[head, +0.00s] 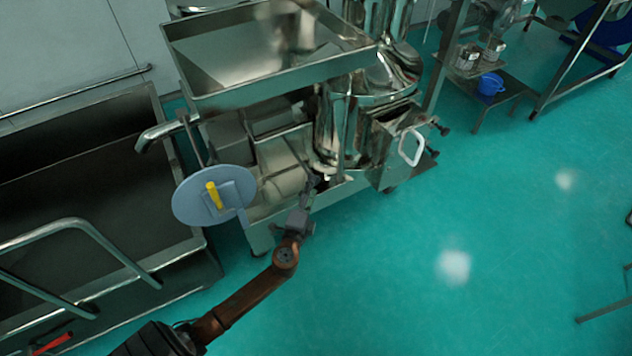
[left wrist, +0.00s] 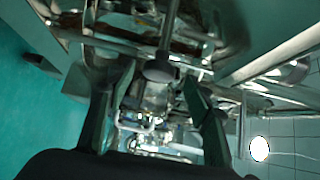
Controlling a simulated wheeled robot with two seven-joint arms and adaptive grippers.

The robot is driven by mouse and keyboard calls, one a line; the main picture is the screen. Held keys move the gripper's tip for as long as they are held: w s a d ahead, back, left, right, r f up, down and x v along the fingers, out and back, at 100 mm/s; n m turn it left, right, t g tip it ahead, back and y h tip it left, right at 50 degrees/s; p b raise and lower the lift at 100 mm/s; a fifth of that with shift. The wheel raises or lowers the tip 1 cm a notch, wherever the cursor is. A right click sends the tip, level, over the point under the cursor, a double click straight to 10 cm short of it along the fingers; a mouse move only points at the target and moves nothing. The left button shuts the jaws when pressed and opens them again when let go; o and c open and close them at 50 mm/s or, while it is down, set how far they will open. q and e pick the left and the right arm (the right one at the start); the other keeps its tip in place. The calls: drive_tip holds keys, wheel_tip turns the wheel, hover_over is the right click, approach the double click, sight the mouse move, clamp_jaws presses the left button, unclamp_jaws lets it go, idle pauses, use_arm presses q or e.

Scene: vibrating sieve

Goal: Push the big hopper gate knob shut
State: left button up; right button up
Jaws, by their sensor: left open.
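The big hopper (head: 215,73) is the wide metal bin on top of the machine in the head view. My left gripper (head: 311,183) is at the machine's front, below the hopper. In the left wrist view its two fingers (left wrist: 159,80) are spread apart, with the knob between them in the picture. I cannot tell whether they touch it. In the head view the knob is too small to pick out beside the gripper. My right gripper is out of view.
A grey round disc (head: 232,184) with a yellow handle (head: 213,195) is left of my arm. A metal box with a white handle (head: 410,147) is to the right. A large metal trough (head: 195,240) stands at left. The green floor at right is mostly clear.

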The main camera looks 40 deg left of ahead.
use_arm(q)
drive_tip(key=shift+b+x, duration=0.3)
drive_tip(key=shift+x, duration=1.6)
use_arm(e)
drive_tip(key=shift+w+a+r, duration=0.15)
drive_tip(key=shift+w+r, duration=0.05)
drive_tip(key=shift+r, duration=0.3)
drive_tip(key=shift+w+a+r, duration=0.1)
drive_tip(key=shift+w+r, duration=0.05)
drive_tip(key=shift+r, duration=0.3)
use_arm(q)
drive_tip(key=shift+f, duration=0.1)
drive_tip(key=shift+c, duration=0.4)
clamp_jaws()
drive_tip(key=shift+f, duration=0.1)
